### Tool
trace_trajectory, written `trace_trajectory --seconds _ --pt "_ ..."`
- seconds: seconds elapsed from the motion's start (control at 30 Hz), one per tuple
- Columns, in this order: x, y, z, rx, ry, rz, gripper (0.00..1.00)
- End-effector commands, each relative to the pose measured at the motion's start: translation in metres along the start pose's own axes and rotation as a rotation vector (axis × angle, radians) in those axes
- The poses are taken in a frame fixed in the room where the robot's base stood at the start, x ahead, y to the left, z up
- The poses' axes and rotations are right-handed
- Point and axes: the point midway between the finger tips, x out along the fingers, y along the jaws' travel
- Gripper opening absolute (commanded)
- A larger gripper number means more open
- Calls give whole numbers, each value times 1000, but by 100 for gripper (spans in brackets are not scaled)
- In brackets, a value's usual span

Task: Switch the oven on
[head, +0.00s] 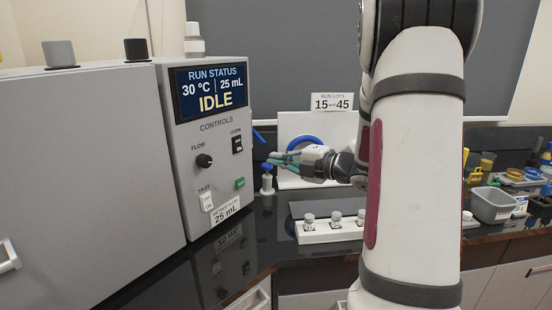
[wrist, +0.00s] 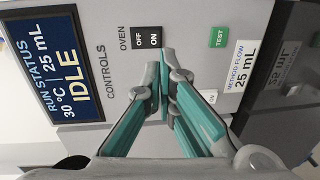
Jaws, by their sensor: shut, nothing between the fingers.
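The oven switch (head: 237,144) is a black rocker marked OFF and ON, below the OVEN label on the grey control panel (head: 216,126). It also shows in the wrist view (wrist: 147,37), just beyond the fingertips. I cannot tell which side of it is pressed in. My gripper (head: 271,159) is shut and empty, to the right of the panel in the head view. In the wrist view its teal-padded fingers (wrist: 164,65) come together close to the ON half; I cannot tell whether they touch. The display (head: 209,91) reads IDLE, 30 °C and 25 mL.
A FLOW knob (head: 204,161), a white TRAY switch (head: 206,201) and a green TEST button (head: 240,184) share the panel. A white rack of vials (head: 332,230) sits on the dark counter.

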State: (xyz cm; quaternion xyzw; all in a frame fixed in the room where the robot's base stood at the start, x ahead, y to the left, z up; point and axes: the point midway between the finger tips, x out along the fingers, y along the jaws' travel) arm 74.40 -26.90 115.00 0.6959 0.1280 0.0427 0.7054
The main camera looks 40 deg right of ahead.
Motion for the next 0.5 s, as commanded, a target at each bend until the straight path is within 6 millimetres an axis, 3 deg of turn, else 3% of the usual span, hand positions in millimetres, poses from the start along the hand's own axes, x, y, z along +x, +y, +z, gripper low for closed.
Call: trace_trajectory --seconds 0.3,0.5 --pt "65 0 -1 -2 5 0 0" --pt "96 0 -1 -1 3 -1 0"
